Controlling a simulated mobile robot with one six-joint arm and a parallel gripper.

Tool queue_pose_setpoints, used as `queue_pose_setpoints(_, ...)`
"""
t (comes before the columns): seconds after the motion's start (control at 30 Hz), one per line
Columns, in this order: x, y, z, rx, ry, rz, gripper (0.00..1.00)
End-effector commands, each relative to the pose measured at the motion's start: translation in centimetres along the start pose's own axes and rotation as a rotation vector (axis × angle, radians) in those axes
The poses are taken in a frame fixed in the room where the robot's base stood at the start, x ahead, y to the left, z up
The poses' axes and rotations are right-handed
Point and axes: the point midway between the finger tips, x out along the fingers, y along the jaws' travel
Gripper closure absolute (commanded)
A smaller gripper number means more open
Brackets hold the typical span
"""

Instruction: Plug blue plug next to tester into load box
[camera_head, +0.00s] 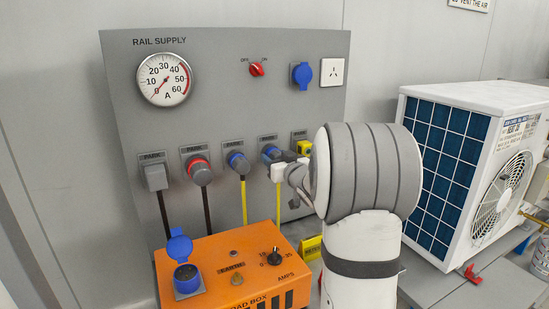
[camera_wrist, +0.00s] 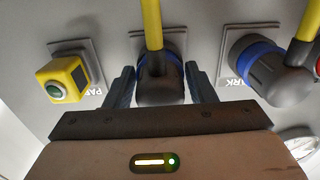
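The blue plug next to the tester (camera_wrist: 160,85) has a dark body, a blue ring and a yellow cable. It sits in a park socket on the grey panel and also shows in the head view (camera_head: 271,153). The yellow tester (camera_wrist: 68,82) with a green button is beside it, and also in the head view (camera_head: 304,147). My gripper (camera_wrist: 160,70) straddles the plug, one finger on each side, with narrow gaps visible; it looks open. In the head view my wrist partly hides this spot. The orange load box (camera_head: 217,260) has a blue socket (camera_head: 187,278) with its lid raised.
Another blue plug (camera_head: 237,162) is parked beside the target, then a red-ringed plug (camera_head: 198,168) and a grey plug (camera_head: 155,177). A blue outlet (camera_head: 302,75) is higher on the panel. A white outdoor unit (camera_head: 460,160) stands at right. Cables hang below the plugs.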

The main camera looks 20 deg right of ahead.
Motion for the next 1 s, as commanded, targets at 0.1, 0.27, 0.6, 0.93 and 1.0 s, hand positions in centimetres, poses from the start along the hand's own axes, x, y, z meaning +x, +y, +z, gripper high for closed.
queue_pose_setpoints(0.1, 0.0, 0.0, 0.0, 0.0, 0.0, 0.0, 0.6)
queue_pose_setpoints(0.27, 0.0, 0.0, 0.0, 0.0, 0.0, 0.0, 0.73)
queue_pose_setpoints(0.6, 0.0, 0.0, 0.0, 0.0, 0.001, 0.0, 0.96)
queue_pose_setpoints(0.93, -1.1, 0.0, 0.0, 0.0, 0.001, 0.001, 0.96)
queue_pose_setpoints(1.0, -1.4, 0.0, 0.0, 0.0, 0.001, 0.001, 0.96)
